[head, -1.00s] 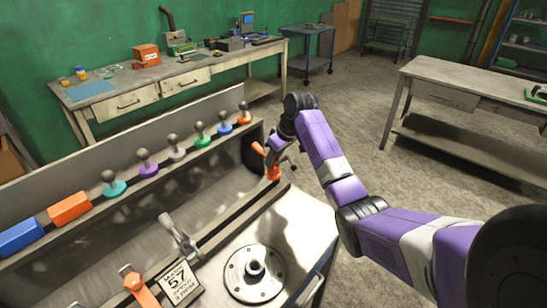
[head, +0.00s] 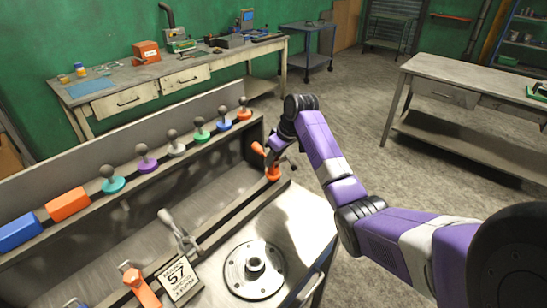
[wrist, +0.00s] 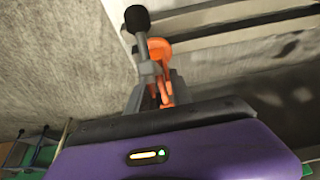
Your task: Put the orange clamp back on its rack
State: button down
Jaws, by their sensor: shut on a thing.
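The orange clamp (head: 272,172) is at the right end of the dark rail (head: 238,212) along the bench in the head view. My gripper (head: 281,156) is at the clamp, partly hidden by my wrist. In the wrist view the orange clamp (wrist: 160,50) shows between the jaws of my gripper (wrist: 156,95), which is shut on it. Whether the clamp's foot touches the rail I cannot tell.
A round flanged metal plate (head: 254,270) lies on the bench top. Several coloured knobs (head: 147,160) line the upper ledge.

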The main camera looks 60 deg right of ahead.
jog(key=shift+f+b, duration=0.6)
jog(key=shift+f, duration=0.75)
jog(key=c, duration=1.4)
grip_release()
jog(key=shift+r, duration=0.1)
jog(key=shift+r+p, duration=2.45)
jog(key=shift+r, duration=0.1)
jog(key=shift+r+p, duration=0.45)
jog(key=shift+r, duration=0.65)
jog(key=shift+o, duration=0.2)
